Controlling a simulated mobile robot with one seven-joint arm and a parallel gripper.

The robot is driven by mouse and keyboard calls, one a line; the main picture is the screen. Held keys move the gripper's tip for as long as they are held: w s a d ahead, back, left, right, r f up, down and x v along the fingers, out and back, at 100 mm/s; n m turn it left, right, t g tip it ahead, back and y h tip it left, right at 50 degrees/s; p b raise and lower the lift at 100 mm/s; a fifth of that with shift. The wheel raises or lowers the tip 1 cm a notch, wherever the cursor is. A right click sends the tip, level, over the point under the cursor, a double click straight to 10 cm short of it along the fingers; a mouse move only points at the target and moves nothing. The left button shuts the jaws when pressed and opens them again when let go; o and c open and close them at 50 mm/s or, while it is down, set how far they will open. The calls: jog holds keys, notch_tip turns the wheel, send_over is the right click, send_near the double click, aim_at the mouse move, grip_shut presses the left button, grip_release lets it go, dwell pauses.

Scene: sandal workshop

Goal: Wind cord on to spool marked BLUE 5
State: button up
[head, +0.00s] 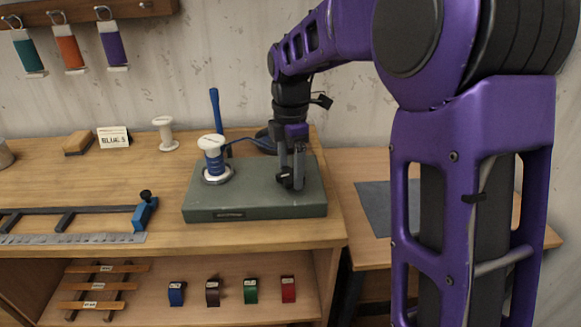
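A green winder base (235,210) stands at the right end of the wooden bench. A white spool (211,143) stands upright on it, with blue cord (214,164) wound around its middle. A second white spool (165,133), bare of cord, stands behind to the left, beside a card reading "BLUE 5" (113,137). My gripper (291,183) points down over the right part of the base, to the right of the wound spool. A small dark part sits at its fingertips; I cannot tell whether it is held.
A blue upright handle (215,111) stands behind the wound spool. A sponge-like block (78,143) lies at back left. A ruler (75,239) and a rail with a blue clamp (145,211) lie at front left. Coloured rolls (251,291) sit on the shelf below.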

jog(key=c, duration=0.9)
jog(key=shift+r+m+p, duration=0.1)
jog(key=shift+m+p, duration=0.2)
jog(key=shift+m, duration=0.1)
